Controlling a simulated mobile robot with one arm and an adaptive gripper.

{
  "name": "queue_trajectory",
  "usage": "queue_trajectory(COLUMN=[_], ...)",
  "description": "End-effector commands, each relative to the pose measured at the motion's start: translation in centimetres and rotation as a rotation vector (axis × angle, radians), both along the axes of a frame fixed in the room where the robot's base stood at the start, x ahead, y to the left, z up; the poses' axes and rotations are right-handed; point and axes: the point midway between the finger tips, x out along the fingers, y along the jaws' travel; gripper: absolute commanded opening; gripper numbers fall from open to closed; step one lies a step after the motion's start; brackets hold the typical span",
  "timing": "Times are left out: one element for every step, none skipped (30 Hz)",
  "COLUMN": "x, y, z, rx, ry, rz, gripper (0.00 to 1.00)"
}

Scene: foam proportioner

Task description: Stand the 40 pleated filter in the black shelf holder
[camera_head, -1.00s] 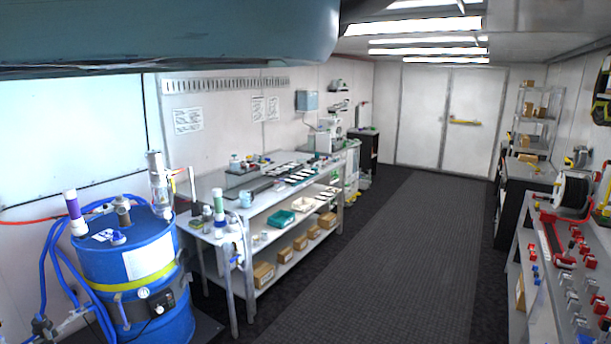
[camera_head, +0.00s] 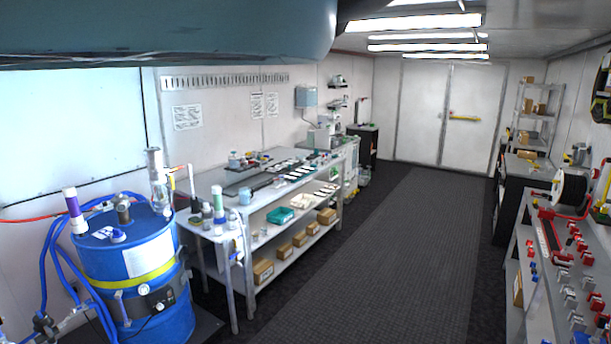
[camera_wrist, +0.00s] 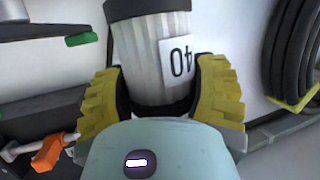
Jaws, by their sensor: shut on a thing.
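The 40 pleated filter (camera_wrist: 140,50) is in the wrist view, a white ribbed cylinder with a dark cap at its upper end. A white tag (camera_wrist: 181,62) on it reads 40, upside down in the picture. My gripper (camera_wrist: 160,95) has a yellow ridged finger on each side of the filter and is shut on it. I do not see the filter or my gripper in the head view. I cannot make out the black shelf holder in either view.
In the wrist view, a black ringed object (camera_wrist: 290,50) is at the right and an orange-handled tool (camera_wrist: 50,152) at the left. The head view shows a blue drum (camera_head: 125,265), a long workbench (camera_head: 255,215), a right-hand bench (camera_head: 545,290) and a clear aisle (camera_head: 400,250).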

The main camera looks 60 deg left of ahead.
Motion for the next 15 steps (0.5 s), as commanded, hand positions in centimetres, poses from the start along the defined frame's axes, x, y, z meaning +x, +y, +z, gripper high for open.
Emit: queue_trajectory(x=[0.1, 0.0, 0.1, 0.2, 0.2, 0.3, 0.2, 0.2, 0.1, 0.1, 0.2, 0.2, 0.2, 0.2, 0.2], y=[0.2, 0.2, 0.1, 0.2, 0.2, 0.2, 0.2, 0.2, 0.2, 0.2, 0.2, 0.2, 0.2, 0.2, 0.2], z=[-0.2, -0.5, -0.9, -1.3, -1.6, -2.0, -2.3, -2.6, -2.9, -3.2, -3.4, -3.7, -3.8, -3.9, -4.0], rx=[0.003, 0.001, 0.002, 0.003, 0.004, 0.005, 0.003, 0.001, 0.002, 0.002, 0.003, 0.001, -0.002, -0.003, -0.003], ry=[0.001, 0.002, 0.003, 0.003, 0.003, 0.004, 0.004, 0.003, 0.002, 0.004, 0.004, 0.004, 0.002, 0.000, -0.001], rz=[0.003, 0.002, 0.003, 0.005, 0.006, 0.007, 0.007, 0.006, 0.004, 0.005, 0.006, 0.006, 0.005, 0.005, 0.005], gripper=[0.24, 0.24, 0.24, 0.24, 0.24, 0.24, 0.24, 0.24, 0.24, 0.24, 0.24, 0.24, 0.24, 0.24, 0.24])
